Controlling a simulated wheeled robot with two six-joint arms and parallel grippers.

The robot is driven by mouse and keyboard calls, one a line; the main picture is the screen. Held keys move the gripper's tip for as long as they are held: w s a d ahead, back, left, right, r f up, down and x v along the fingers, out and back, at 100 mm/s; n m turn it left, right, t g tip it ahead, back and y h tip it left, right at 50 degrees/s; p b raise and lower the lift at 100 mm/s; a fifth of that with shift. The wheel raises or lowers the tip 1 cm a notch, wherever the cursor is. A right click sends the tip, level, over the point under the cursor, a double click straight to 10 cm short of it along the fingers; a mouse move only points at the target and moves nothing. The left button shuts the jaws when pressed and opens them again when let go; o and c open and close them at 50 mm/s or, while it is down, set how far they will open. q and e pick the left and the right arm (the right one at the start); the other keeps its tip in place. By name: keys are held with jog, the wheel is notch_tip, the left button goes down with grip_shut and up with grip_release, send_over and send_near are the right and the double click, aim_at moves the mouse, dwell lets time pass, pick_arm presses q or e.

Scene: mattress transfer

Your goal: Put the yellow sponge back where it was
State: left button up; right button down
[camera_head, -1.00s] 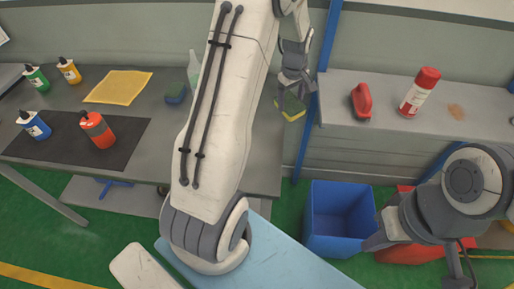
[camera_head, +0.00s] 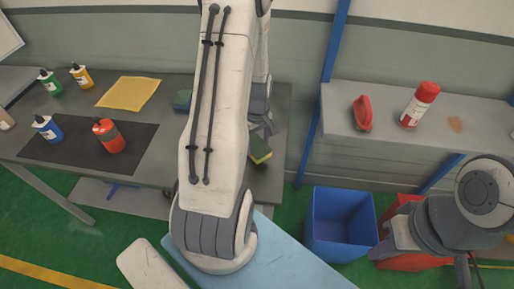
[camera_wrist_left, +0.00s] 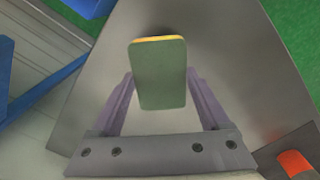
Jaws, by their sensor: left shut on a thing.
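The yellow sponge (camera_head: 260,150) has a dark green face and shows in the head view at the right end of the grey table (camera_head: 218,150). My left gripper (camera_head: 262,128) is shut on it, partly hidden behind my own arm. In the left wrist view the sponge (camera_wrist_left: 158,76) sits between the two fingers, green face to the camera, yellow edge at the top, with bare grey table top behind it. I cannot tell whether it touches the table. My right gripper (camera_head: 388,246) is at the lower right, away from the table; its jaws are unclear.
A blue-green sponge (camera_head: 182,100), a yellow cloth (camera_head: 128,93) and a dark mat (camera_head: 75,143) with an orange bottle (camera_head: 109,137) are on the table. A blue bin (camera_head: 341,225) stands below.

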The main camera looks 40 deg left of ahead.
aim_at(257, 146)
pick_arm(q)
jog(key=shift+f+p, duration=0.4)
jog(key=shift+f, duration=1.45)
jog(key=o, duration=1)
jog(key=shift+o, duration=0.2)
notch_tip(257, 146, up, 12)
jog(key=shift+r+b, duration=0.1)
jog(key=shift+b, duration=1.05)
jog(key=s+d+r+m, duration=0.1)
jog(key=d+r+m, duration=0.3)
jog(key=d, duration=0.5)
jog(key=d+r+m, duration=0.1)
jog(key=d+m, duration=0.4)
jog(key=d, duration=0.4)
jog(key=s+d+r+m+h, duration=0.1)
jog(key=s+d+r+m, duration=0.3)
jog(key=s+d+m, duration=0.8)
jog(key=s+m, duration=0.1)
jog(key=s, duration=0.2)
jog(key=shift+d+m, duration=0.3)
jog(key=shift+m, duration=0.1)
